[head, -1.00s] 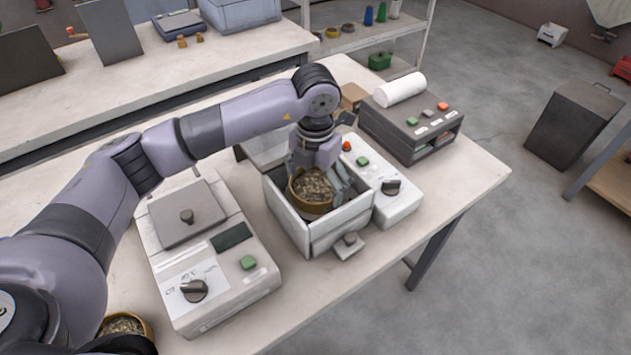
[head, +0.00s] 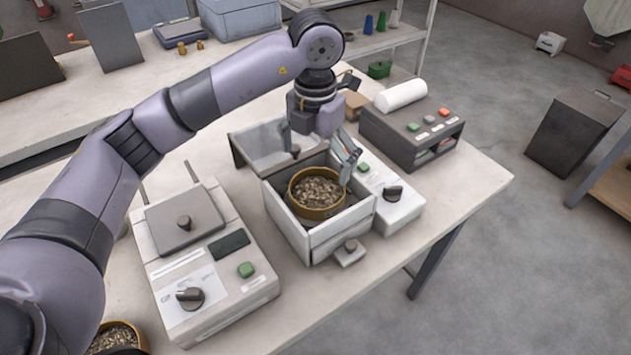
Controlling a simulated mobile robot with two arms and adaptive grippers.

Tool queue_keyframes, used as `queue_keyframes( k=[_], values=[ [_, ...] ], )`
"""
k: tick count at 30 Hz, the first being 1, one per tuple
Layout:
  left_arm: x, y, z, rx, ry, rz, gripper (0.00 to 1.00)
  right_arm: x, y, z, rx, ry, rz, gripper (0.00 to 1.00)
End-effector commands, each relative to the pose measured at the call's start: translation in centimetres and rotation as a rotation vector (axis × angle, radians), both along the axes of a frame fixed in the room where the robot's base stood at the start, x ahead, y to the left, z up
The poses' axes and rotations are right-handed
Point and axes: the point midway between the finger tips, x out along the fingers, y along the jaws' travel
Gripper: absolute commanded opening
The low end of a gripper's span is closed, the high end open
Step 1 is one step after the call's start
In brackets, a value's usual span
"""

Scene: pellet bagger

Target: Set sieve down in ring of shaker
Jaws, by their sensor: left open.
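The sieve (head: 317,207), a round brass-coloured pan full of brown pellets, sits upright inside the open white box of the shaker (head: 341,236). The ring under it is hidden, so I cannot tell how exactly it is seated. My left gripper (head: 318,160) hangs above and behind the sieve with its fingers spread, apart from it and holding nothing. The shaker's lid (head: 275,148) stands raised at the back. My right gripper is not in view.
Left of the shaker stands a white device with a dark knob (head: 190,298). A second brass pan with pellets (head: 117,338) is at the bottom left. A grey sealer-like box with a white roll (head: 401,95) stands at the back right. The table's right front corner is clear.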

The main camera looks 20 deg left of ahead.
Motion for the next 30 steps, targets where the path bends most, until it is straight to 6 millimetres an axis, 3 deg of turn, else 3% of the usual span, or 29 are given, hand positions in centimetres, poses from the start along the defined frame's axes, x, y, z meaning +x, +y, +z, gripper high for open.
queue_keyframes(
  k=[4,9,30],
  values=[
    [0.1,0.0,2.5,0.001,-0.003,0.000,1.00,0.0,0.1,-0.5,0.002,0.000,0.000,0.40],
    [0.0,0.0,3.8,0.000,0.000,0.000,1.00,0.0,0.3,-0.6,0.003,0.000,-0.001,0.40],
    [0.0,0.0,3.9,0.000,0.001,0.000,1.00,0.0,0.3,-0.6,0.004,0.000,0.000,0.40]
  ],
)
